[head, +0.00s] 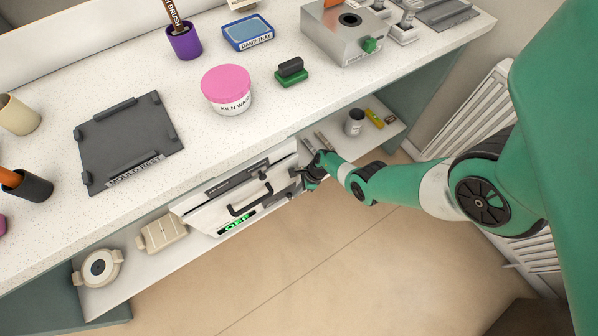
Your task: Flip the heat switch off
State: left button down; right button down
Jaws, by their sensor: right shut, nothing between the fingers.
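The kiln (200,216) is a white box with a black handle on the shelf below the bench. A lit green display on its front (237,222) appears to read OFF. My right gripper (305,178) is shut and empty at the kiln's right end, touching it or very close; I cannot tell which. The heat switch cannot be made out; small dark parts near the fingers are too small and partly covered to identify. My left gripper is out of view.
The bench above the kiln (50,105) carries a dark mould rest (125,135), a pink-lidded tub (227,88), a blue damp tray (247,30) and a metal box (345,40). A small grey jar (354,122) stands on the shelf right of my gripper. The floor in front is clear.

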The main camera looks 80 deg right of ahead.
jog(key=shift+r, duration=0.1)
dwell(0.5)
jog(key=shift+r+p, duration=0.75)
jog(key=shift+p, duration=0.05)
